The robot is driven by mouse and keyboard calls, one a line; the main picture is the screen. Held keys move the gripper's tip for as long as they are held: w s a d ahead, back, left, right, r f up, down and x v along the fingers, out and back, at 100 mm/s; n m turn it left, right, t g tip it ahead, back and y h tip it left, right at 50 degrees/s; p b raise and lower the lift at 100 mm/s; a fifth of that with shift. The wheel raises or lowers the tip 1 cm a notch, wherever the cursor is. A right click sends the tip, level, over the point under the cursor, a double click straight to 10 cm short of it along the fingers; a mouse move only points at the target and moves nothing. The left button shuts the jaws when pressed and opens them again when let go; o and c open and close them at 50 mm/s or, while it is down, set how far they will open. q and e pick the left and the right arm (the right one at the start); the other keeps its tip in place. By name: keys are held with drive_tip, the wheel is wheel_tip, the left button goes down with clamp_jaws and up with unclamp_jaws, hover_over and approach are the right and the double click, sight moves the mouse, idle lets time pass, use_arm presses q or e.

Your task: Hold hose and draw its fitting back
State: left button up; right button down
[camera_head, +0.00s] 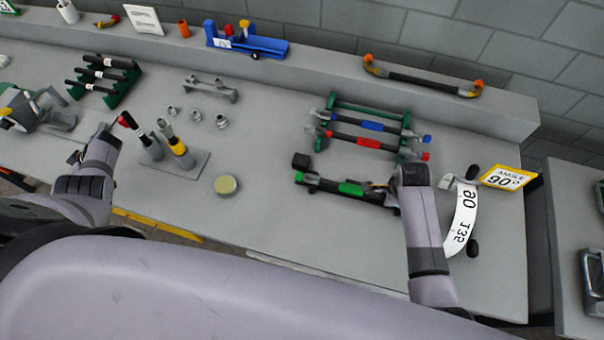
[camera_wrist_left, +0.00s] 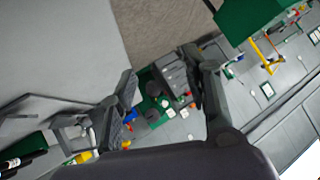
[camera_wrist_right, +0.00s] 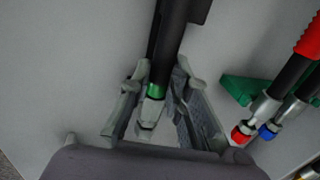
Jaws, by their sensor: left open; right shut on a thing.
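The black hose (camera_head: 325,183) with a green label lies in front of the rack, with a dark block at its left end. In the right wrist view the hose (camera_wrist_right: 176,30) runs between my fingers, with a green ring and a silver fitting (camera_wrist_right: 150,113) at its near end. My right gripper (camera_head: 380,190) is shut on this fitting end; the fingers flank the ring and nut in the right wrist view (camera_wrist_right: 160,75). In the head view the arm partly hides that end. My left gripper (camera_wrist_left: 162,65) is open and empty, away from the hose at the left.
A green rack (camera_head: 370,105) holds a blue-marked and a red-marked hose just behind. Upright tools (camera_head: 180,150) and a round tin (camera_head: 226,185) stand left. Bench between tin and hose is clear.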

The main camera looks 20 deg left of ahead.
use_arm(q)
drive_tip(key=w+a+r+m+t+y, duration=0.1)
drive_tip(key=w+a+r+t+y, duration=0.15)
drive_tip(key=w+r, duration=1.25)
drive_tip(key=w+d+r, duration=0.5)
drive_tip(key=w+r, duration=0.2)
drive_tip(key=w, duration=0.2)
drive_tip(key=w+d+f+t+h, duration=0.1)
drive_tip(key=w+d+f, duration=0.15)
drive_tip(key=d, duration=0.25)
drive_tip(key=w+d+f+t+h, duration=0.1)
drive_tip(key=w+d+f, duration=0.15)
drive_tip(key=d, duration=0.35)
drive_tip(key=g+h, duration=0.3)
drive_tip(key=h, duration=0.7)
approach(302, 173)
drive_tip(key=shift+t, duration=0.25)
drive_tip(key=x, duration=0.9)
drive_tip(key=shift+s+f, duration=0.2)
drive_tip(key=shift+s, duration=0.05)
drive_tip(key=shift+c, duration=0.2)
